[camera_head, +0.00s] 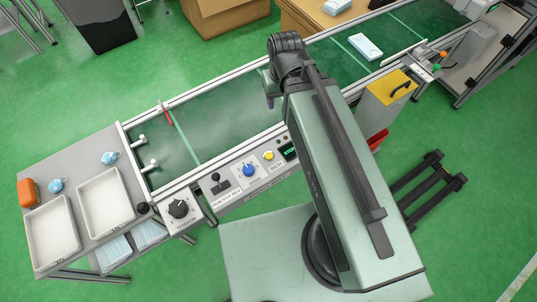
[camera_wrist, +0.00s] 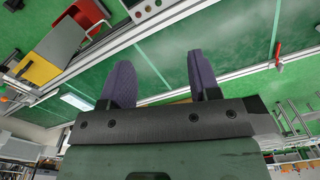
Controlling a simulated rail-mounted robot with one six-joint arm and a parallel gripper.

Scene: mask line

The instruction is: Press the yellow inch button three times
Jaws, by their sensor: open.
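The yellow inch button (camera_head: 268,156) sits on the grey control panel at the conveyor's near side in the head view. It is between the blue knob (camera_head: 249,170) and a dark display with green text (camera_head: 290,152). My gripper (camera_wrist: 160,78) is open and empty in the wrist view, its two dark purple fingers spread apart above the green belt. In the head view my arm hides most of it; a bit of purple shows over the belt, beyond the button and apart from it. The button does not show in the wrist view.
The conveyor belt (camera_head: 215,112) runs diagonally, with a red lever (camera_head: 166,114) on its far rail. A yellow-topped box (camera_head: 391,87) and red bin (camera_head: 377,140) stand right of my arm.

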